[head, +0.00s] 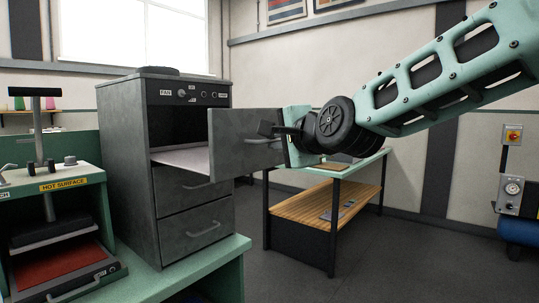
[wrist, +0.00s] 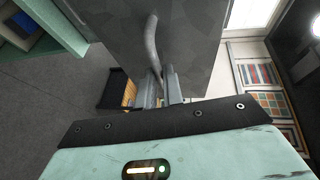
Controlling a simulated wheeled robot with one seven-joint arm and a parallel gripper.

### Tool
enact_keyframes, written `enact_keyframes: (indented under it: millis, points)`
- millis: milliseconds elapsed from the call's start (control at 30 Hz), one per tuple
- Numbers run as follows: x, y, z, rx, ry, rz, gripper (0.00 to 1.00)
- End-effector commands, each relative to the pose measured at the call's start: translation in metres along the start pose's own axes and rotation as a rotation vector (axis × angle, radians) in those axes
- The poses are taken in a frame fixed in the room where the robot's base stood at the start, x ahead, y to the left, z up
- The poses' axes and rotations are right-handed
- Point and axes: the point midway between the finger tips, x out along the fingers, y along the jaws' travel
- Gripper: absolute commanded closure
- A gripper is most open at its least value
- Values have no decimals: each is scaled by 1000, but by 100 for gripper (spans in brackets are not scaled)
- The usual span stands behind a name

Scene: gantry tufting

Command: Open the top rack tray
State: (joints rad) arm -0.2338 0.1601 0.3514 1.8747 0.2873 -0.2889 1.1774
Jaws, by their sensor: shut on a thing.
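The grey rack cabinet (head: 130,165) stands on a green bench at the left. Its top tray (head: 180,158) is pulled well out, with its pale inside showing and its dark front panel (head: 232,140) standing clear of the cabinet. My gripper (head: 274,131) is at the outer face of this panel, shut on the handle. In the wrist view, the curved bar handle (wrist: 152,38) runs down from the panel (wrist: 195,45) to between my two fingertips (wrist: 159,82). The two lower trays (head: 195,187) are shut, each with its own handle.
A heat press (head: 55,215) marked "HOT SURFACE" stands left of the cabinet. A table with a wooden lower shelf (head: 330,203) stands behind the pulled-out tray. Grey floor (head: 390,250) is clear at the right; a blue tank (head: 518,232) sits at the right edge.

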Motion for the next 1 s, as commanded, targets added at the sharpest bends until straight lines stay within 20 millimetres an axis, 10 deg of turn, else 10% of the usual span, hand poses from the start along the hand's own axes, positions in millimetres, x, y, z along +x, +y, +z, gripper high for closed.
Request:
enact_keyframes:
  millis: [500, 600, 1000]
  points:
    - [-5, 2, -2, 0, 0, 3, 100]
    - [-5, 2, -2, 0, 0, 2, 69]
    - [-12, 1, -2, 1, 0, -1, 69]
